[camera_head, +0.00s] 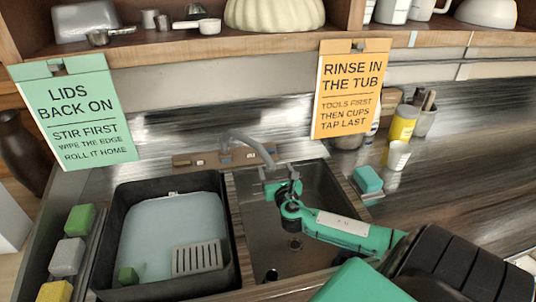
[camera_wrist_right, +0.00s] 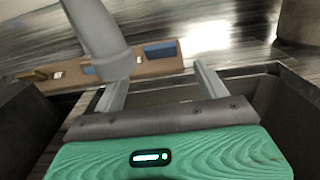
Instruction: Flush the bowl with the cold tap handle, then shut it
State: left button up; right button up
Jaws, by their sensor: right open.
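The grey tap spout (camera_head: 248,143) arches over the sink bowl (camera_head: 258,225) from a brown tap plate (camera_head: 190,160) at the back. In the right wrist view, the plate (camera_wrist_right: 135,68) carries a blue handle (camera_wrist_right: 160,49) at its right end, and the spout (camera_wrist_right: 98,35) crosses in front of it. Another handle, brass-coloured (camera_wrist_right: 32,75), is at the left end. My right gripper (camera_wrist_right: 157,82) is open and empty, its fingers pointing towards the plate, apart from the blue handle. In the head view it hangs over the back of the sink. No water stream shows. My left gripper is out of view.
A dark tub (camera_head: 232,270) with cloudy liquid and a grate stands left of the sink. An orange sign (camera_head: 350,90) hangs above right, a green sign (camera_head: 75,115) at left. A teal sponge (camera_head: 367,179) and yellow container (camera_head: 402,124) are right of the sink.

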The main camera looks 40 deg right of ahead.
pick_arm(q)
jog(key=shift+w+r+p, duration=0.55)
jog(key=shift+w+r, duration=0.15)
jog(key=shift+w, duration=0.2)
pick_arm(e)
jog(key=x, duration=0.9)
jog(key=shift+f, duration=0.1)
jog(key=c, duration=1)
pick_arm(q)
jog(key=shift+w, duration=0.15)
